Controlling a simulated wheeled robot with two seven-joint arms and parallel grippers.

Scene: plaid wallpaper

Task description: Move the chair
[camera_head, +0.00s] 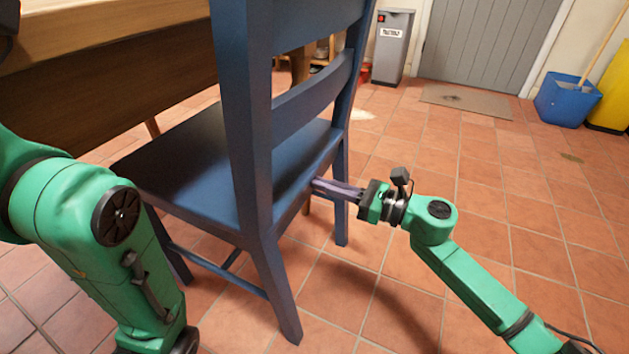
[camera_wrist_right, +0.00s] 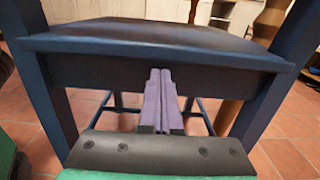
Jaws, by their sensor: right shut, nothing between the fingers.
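The blue wooden chair (camera_head: 190,165) stands upright on the floor, its back towards me and its seat partly under the wooden table. My right gripper (camera_head: 318,186) is shut and empty, its purple fingertips at the rear edge of the seat, between the back legs. In the right wrist view the chair's rear seat rail (camera_wrist_right: 100,72) fills the middle, and the shut fingers (camera_wrist_right: 160,75) point at it. I cannot tell whether they touch it. My left arm comes in at the left of the head view, and its gripper is out of view.
The wooden table (camera_head: 110,70) stands beyond the chair at the upper left. A grey bin (camera_head: 393,50), a doormat (camera_head: 465,101) and a blue bucket (camera_head: 563,100) stand or lie farther back.

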